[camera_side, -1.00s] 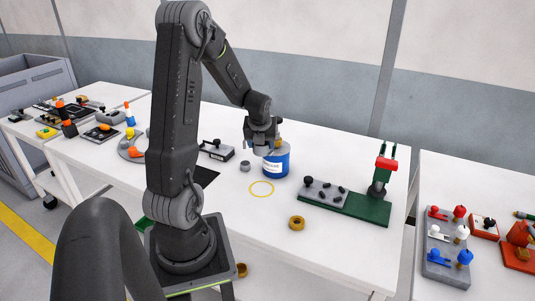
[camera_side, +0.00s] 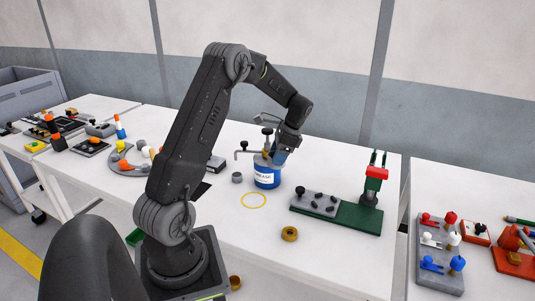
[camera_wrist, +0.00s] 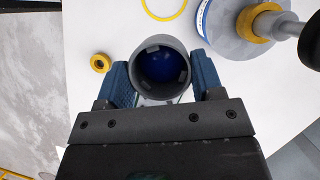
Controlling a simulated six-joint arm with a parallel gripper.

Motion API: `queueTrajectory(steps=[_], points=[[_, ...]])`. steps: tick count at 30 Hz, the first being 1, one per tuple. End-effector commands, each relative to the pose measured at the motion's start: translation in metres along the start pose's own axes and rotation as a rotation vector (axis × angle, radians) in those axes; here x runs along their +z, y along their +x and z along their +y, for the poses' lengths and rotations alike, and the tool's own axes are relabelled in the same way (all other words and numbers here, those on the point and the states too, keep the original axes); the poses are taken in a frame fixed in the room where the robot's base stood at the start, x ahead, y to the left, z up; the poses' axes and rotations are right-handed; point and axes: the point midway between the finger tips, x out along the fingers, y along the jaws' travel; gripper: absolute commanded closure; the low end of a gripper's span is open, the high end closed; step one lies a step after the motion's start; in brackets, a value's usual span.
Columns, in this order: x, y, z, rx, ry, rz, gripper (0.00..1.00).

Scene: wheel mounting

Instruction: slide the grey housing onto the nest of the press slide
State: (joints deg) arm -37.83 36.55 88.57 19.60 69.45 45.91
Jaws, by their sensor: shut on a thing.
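The grey housing (camera_wrist: 138,72) is a short round tube held upright in front of the wrist camera, with dark blue showing inside its bore. My gripper (camera_wrist: 162,75) has one blue finger against each side of it. In the side view my gripper (camera_side: 281,156) is just behind and right of the blue labelled can, and the housing cannot be made out there. The press (camera_side: 376,188) stands to the right, with a red head and a green base. A grey plate with a black knob and dark studs lies on its left part. Which part is the nest is unclear.
The blue can (camera_side: 267,177), with knobbed levers on top, stands close to my gripper. A small grey cylinder (camera_side: 237,178) is left of it. A yellow circle (camera_side: 253,200) and a brass ring (camera_side: 289,234) lie in front. The table between can and press is clear.

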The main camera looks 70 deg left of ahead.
Motion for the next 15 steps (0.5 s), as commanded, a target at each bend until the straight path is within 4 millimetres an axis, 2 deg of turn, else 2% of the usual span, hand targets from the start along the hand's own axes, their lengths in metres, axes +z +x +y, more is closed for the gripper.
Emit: queueTrajectory(steps=[3, 15], points=[[-0.014, -0.004, 0.001, 0.120, -0.282, 0.000, 0.67], [-0.056, -0.023, 0.013, 0.504, -1.203, 0.003, 0.67]])
